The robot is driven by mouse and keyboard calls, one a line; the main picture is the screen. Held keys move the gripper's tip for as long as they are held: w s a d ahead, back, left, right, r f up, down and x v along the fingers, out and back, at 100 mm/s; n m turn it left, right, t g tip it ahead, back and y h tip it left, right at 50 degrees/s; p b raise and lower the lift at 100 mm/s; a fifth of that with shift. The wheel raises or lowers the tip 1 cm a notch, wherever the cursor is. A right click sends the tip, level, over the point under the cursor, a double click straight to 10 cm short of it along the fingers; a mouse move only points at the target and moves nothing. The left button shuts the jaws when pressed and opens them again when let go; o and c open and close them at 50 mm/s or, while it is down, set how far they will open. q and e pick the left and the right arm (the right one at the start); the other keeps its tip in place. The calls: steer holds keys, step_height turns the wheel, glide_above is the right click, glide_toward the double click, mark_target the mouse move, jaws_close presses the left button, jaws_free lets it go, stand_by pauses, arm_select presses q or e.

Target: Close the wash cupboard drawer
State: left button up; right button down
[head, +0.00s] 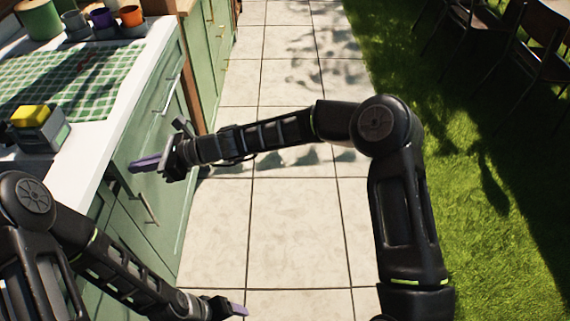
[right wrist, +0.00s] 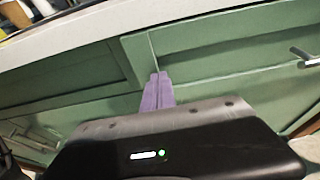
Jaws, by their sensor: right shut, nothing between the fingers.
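The green wash cupboard (head: 165,205) stands at the left of the head view under a white worktop. Its drawer front (head: 160,90) has a pale bar handle. No wide drawer opening shows; I cannot tell whether a drawer stands slightly out. My right gripper (head: 146,163) is shut and empty, its purple fingers pointing at the cupboard front. In the right wrist view the fingers (right wrist: 157,92) are together before the green panels, just below a vertical seam; contact cannot be told. My left gripper (head: 238,310) is low in the head view, away from the cupboard; its jaw opening is unclear.
The worktop (head: 100,128) holds a green checked cloth (head: 62,78), a grey box with a yellow sponge-like block (head: 33,114), and several pots at the back. Pale paving (head: 290,215) is clear beside the cupboard. Grass and dark chairs (head: 525,40) lie to the right.

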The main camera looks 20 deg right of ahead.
mark_target(127, 163)
steer(key=a, duration=0.2)
steer(key=w+a, duration=0.1)
steer(key=a, duration=0.2)
steer(key=shift+w, duration=0.1)
arm_select(q)
steer(key=shift+d+r, duration=0.15)
steer(key=shift+r, duration=0.1)
arm_select(e)
steer(key=shift+a+r, duration=0.1)
steer(key=shift+r, duration=0.1)
steer(key=shift+r, duration=0.1)
arm_select(q)
steer(key=shift+s, duration=0.1)
arm_select(e)
steer(key=shift+d, duration=0.25)
arm_select(q)
steer(key=shift+s+d+r+p, duration=0.1)
steer(key=shift+s+d+p, duration=0.2)
steer(key=shift+s+d, duration=0.45)
arm_select(e)
steer(key=f+v, duration=0.1)
steer(key=v, duration=1.2)
steer(key=shift+d+f, duration=0.15)
steer(key=shift+d, duration=0.3)
